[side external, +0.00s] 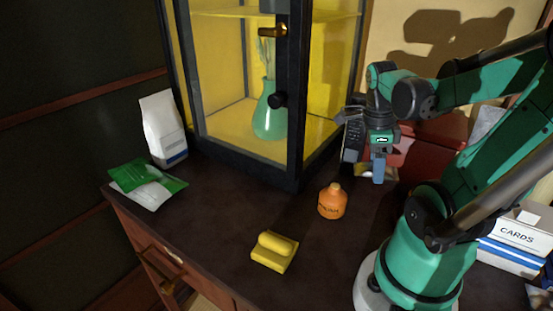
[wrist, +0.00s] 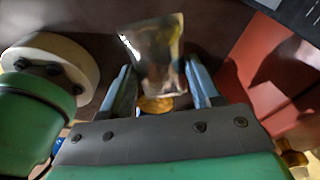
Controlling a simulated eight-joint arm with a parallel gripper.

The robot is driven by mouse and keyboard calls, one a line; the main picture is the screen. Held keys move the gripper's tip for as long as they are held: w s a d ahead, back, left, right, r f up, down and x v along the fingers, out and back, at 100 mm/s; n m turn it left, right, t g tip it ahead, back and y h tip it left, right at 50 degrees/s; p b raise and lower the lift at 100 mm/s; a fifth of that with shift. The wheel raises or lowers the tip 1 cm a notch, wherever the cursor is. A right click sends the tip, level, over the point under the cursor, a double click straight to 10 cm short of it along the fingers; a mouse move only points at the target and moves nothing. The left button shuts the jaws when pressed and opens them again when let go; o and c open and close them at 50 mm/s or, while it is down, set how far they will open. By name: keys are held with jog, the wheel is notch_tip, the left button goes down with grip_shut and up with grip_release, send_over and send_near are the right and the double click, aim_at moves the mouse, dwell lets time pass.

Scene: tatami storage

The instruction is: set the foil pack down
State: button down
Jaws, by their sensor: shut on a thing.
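The foil pack (wrist: 157,58) is a shiny silvery pouch in the wrist view, with its lower part between the two blue-grey fingers of my gripper (wrist: 163,88). The gripper is shut on it. In the side view my gripper (side external: 378,172) points down over the back right of the dark table (side external: 215,215), in front of the red box. There the pack is mostly hidden behind the fingers and cannot be made out clearly. I cannot tell whether the pack touches the table.
A red box (side external: 436,140) stands close behind my gripper. A glass cabinet (side external: 292,120) with a green vase stands left of it. An orange bottle (side external: 332,203) and yellow block (side external: 274,251) are in front. A white bag (side external: 163,130), green packet (side external: 147,182) and cards box (side external: 515,240) stand farther out.

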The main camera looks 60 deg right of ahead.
aim_at(370, 166)
jog(key=shift+f, duration=4.45)
jog(key=shift+c, duration=0.9)
grip_release()
jog(key=shift+r, duration=0.1)
jog(key=shift+w+a+r, duration=0.15)
jog(key=shift+w+r, duration=0.1)
jog(key=shift+r, duration=1.7)
jog(key=shift+w+a+r, duration=0.1)
jog(key=shift+w+r, duration=0.2)
jog(key=shift+r, duration=1.65)
jog(key=shift+w+a+r, duration=0.15)
jog(key=shift+w+r, duration=0.1)
jog(key=shift+r, duration=1.7)
